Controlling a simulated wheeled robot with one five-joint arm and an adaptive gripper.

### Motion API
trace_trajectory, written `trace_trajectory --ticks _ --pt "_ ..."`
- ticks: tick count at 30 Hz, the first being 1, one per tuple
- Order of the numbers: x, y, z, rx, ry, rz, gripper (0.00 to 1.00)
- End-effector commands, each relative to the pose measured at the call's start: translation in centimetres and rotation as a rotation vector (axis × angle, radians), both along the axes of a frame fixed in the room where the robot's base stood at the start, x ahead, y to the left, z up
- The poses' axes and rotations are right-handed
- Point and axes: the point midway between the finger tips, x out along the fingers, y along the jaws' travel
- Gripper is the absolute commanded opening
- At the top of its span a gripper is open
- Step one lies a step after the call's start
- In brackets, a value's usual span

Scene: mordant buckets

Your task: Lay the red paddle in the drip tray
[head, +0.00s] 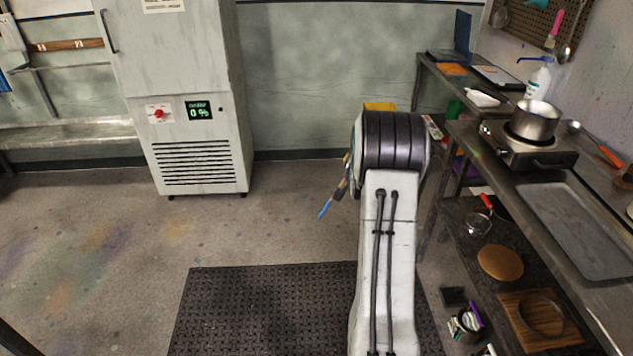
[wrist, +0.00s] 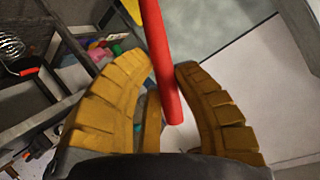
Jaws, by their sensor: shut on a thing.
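The red paddle shows in the wrist view as a smooth red rod (wrist: 160,60) running from the top edge down between the two yellow fingers. My gripper (wrist: 163,75) is shut on it; its far end is out of frame. In the head view my arm hides the paddle, and only a bit of yellow shows above the dark joint. A shallow grey metal tray (head: 585,225), which looks like the drip tray, lies on the right-hand bench, apart from my gripper. Its visible surface is bare.
A pot (head: 535,120) stands on a hot plate (head: 528,150) behind the tray. A lower shelf holds a round brown disc (head: 500,262), a wooden board (head: 545,318) and a red-handled whisk (head: 480,222). A grey cabinet (head: 185,90) stands back left.

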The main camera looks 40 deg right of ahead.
Motion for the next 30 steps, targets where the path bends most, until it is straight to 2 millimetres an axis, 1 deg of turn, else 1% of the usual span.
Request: trace_trajectory --ticks 1,3,5,6,8,9,11,12,14,15,20,21,23,24,26,27,29,30 --pt "-1.1 -2.3 0.2 0.011 -0.03 -0.052 0.0" --pt "-2.5 -4.9 0.8 0.029 -0.073 -0.115 0.0" --pt "-3.9 -7.1 1.3 0.041 -0.11 -0.166 0.0" --pt "-4.8 -8.6 1.7 0.049 -0.135 -0.202 0.0" --pt "-6.3 -10.6 2.2 0.058 -0.173 -0.251 0.0" --pt "-7.4 -12.0 2.6 0.064 -0.199 -0.284 0.0" --pt "-9.0 -13.9 3.2 0.07 -0.237 -0.332 0.0" --pt "-10.2 -15.2 3.6 0.074 -0.263 -0.364 0.0" --pt "-12.0 -17.0 4.2 0.077 -0.301 -0.409 0.0" --pt "-13.2 -18.1 4.6 0.078 -0.326 -0.439 0.0" --pt "-18.5 -22.3 6.2 0.077 -0.425 -0.553 0.0" --pt "-20.0 -23.3 6.5 0.076 -0.449 -0.58 0.0" --pt "-22.1 -24.6 7.2 0.072 -0.485 -0.619 0.0" --pt "-23.6 -25.5 7.6 0.068 -0.509 -0.645 0.0" --pt "-25.8 -26.7 8.2 0.062 -0.543 -0.683 0.0" --pt "-27.4 -27.4 8.6 0.057 -0.565 -0.707 0.0" --pt "-29.7 -28.4 9.3 0.049 -0.598 -0.744 0.0" --pt "-31.3 -29.0 9.7 0.042 -0.619 -0.767 0.0"
